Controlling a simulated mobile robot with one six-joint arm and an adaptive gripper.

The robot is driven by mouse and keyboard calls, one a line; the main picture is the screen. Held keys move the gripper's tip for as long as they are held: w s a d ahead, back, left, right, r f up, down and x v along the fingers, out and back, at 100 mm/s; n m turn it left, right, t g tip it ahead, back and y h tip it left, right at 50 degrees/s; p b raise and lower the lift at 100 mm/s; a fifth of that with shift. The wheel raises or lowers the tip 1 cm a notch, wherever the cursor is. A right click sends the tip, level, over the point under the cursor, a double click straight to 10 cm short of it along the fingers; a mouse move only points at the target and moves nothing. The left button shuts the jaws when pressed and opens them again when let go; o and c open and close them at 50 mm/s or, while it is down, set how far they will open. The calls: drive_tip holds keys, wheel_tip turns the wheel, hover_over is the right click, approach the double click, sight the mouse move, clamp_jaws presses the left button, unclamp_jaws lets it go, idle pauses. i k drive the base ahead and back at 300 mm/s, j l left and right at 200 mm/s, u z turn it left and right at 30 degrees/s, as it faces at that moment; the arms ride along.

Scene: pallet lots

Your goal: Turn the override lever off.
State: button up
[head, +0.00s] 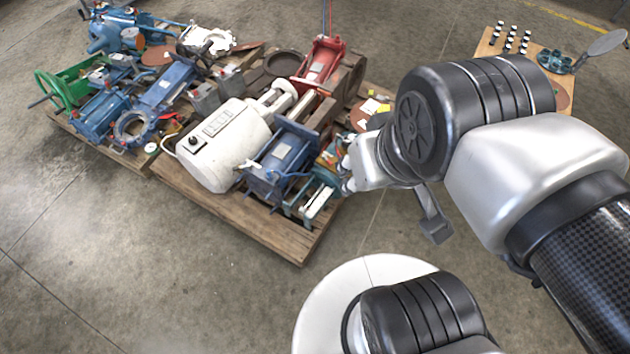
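My gripper (347,174) reaches in from the right at the right edge of the middle pallet (240,218). Its small pale fingertips are beside a teal-green valve assembly (327,174) and seem close to it or touching it. The wrist and the angle of view hide the gap between the fingers, so I cannot tell whether they are open or shut. I cannot make out the override lever for certain. It may be among the small parts at the fingertips, partly hidden by my gripper.
The middle pallet also bears a white cylinder (225,145), a blue actuator (278,165) and a red actuator (322,60). A left pallet (95,148) holds blue valves and a green handwheel (60,88). A board with small dark-topped items (512,40) stands back right. Front-left floor is clear.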

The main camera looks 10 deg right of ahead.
sight(324, 156)
drive_tip(key=i+l+u, duration=0.3)
drive_tip(key=l, duration=0.25)
drive_tip(key=i+l+u, duration=0.3)
drive_tip(key=l, duration=0.35)
drive_tip(key=i+l+u, duration=0.3)
drive_tip(key=l, duration=0.4)
drive_tip(key=i, duration=0.05)
